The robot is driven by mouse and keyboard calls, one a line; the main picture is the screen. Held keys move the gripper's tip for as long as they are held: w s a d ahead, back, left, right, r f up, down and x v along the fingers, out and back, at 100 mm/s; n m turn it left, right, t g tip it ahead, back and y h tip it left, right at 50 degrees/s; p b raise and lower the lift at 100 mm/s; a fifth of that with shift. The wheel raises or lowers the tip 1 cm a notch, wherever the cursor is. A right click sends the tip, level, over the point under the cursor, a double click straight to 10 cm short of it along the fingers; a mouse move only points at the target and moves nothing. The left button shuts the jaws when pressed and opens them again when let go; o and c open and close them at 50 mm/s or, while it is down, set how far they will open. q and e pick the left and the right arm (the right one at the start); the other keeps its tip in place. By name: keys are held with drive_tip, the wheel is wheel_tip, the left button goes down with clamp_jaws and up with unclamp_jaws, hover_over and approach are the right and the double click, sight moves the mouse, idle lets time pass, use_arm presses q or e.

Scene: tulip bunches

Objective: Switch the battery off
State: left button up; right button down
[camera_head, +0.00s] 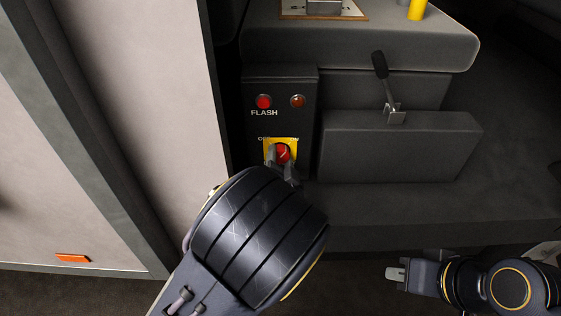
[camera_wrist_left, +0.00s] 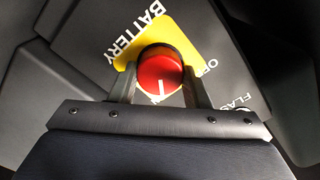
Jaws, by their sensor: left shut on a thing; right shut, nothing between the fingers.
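The battery switch is a round red knob (camera_head: 283,153) on a yellow plate (camera_head: 269,143) low on a dark upright panel (camera_head: 282,112). In the left wrist view the red knob (camera_wrist_left: 160,74) has a white mark, and the yellow plate (camera_wrist_left: 118,45) reads BATTERY. My left gripper (camera_head: 282,163) is shut on the knob, with one finger on each side of it; it also shows in the left wrist view (camera_wrist_left: 160,88). My right gripper (camera_head: 392,274) is shut and empty, low at the right, away from the panel.
A red light (camera_head: 264,102) marked FLASH and a dimmer red light (camera_head: 298,101) sit above the switch. A lever with a black handle (camera_head: 380,66) stands on the dark console (camera_head: 400,150) to the right. A pale wall panel (camera_head: 140,80) is close on the left.

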use_arm(q)
drive_tip(key=n+b, duration=0.1)
drive_tip(key=n, duration=0.1)
drive_tip(key=n+b, duration=0.2)
drive_tip(key=shift+f+n, duration=0.2)
drive_tip(key=shift+n, duration=0.1)
drive_tip(key=n+b, duration=0.2)
drive_tip(key=n, duration=0.1)
drive_tip(key=shift+a+n+b, duration=0.1)
drive_tip(key=shift+n+b, duration=0.3)
drive_tip(key=n+b, duration=0.3)
drive_tip(key=n, duration=0.1)
drive_tip(key=shift+r+n+b, duration=0.1)
drive_tip(key=shift+n+b, duration=1.35)
drive_tip(key=shift+n, duration=0.45)
drive_tip(key=o, duration=1)
drive_tip(key=shift+s+r, duration=0.1)
